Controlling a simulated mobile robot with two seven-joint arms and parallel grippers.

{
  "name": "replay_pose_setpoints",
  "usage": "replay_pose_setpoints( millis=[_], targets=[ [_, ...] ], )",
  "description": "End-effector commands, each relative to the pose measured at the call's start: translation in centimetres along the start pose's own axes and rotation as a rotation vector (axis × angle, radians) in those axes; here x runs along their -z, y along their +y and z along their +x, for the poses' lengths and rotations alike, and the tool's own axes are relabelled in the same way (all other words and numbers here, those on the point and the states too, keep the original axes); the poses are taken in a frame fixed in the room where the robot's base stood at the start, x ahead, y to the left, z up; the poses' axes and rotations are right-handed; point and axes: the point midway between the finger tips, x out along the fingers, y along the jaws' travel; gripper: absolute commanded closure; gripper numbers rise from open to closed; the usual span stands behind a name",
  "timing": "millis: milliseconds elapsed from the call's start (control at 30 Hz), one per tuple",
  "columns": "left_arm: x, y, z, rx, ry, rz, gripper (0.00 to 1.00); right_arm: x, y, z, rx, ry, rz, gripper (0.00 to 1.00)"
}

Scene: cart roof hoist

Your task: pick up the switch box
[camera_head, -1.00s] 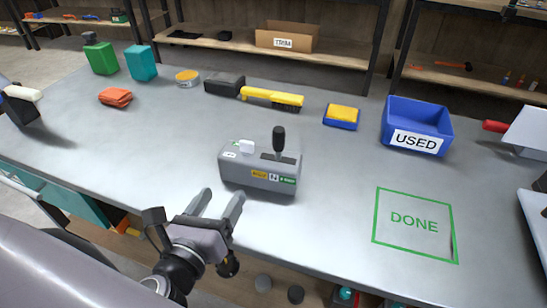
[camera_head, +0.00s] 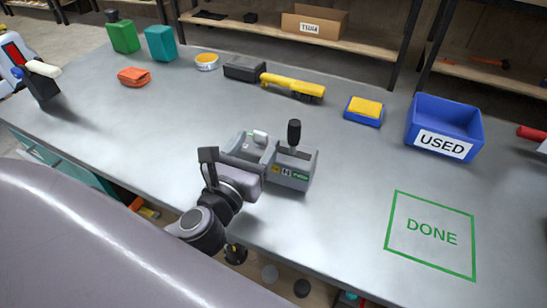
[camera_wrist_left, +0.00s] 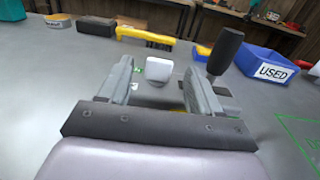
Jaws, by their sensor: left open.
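The switch box (camera_head: 298,170) is a grey box on the workbench, with a black lever on the right of its top, a white knob on the left, and yellow, white and green labels on its front. My left gripper (camera_head: 258,150) is at the box, and its fingers and wrist cover part of the box's left side. In the left wrist view the two open fingers (camera_wrist_left: 158,88) stand on either side of the white knob (camera_wrist_left: 159,69), with a gap to it. The black lever (camera_wrist_left: 225,50) is just right of the right finger. I cannot tell whether the fingers touch the box.
A blue bin marked USED (camera_head: 443,128) and a green DONE outline (camera_head: 432,234) lie to the right. A yellow brush (camera_head: 293,86), a sponge (camera_head: 363,111) and a black box (camera_head: 245,68) lie behind. The bench between is clear.

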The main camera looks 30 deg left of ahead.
Motion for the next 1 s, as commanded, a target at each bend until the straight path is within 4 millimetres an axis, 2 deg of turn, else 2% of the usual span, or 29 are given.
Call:
replay_pose_setpoints(
  millis=[400,733,900,933,1000],
  targets=[
    [0.4,0.1,4.6,0.000,0.000,-0.001,0.36,0.3,0.2,0.2,-0.002,0.008,-0.003,0.36],
    [0.5,0.1,5.1,0.001,0.002,-0.001,0.36,0.5,0.3,0.1,-0.002,0.012,-0.011,0.36],
    [0.5,0.1,5.1,0.001,0.002,-0.001,0.92,0.5,0.3,0.1,-0.002,0.012,-0.011,0.36],
    [0.5,0.1,5.1,0.001,0.001,-0.001,1.00,0.5,0.3,0.1,-0.002,0.012,-0.011,0.36],
    [0.5,0.1,5.1,0.001,0.002,-0.001,1.00,0.5,0.3,0.1,-0.001,0.012,-0.010,0.36]
  ],
)
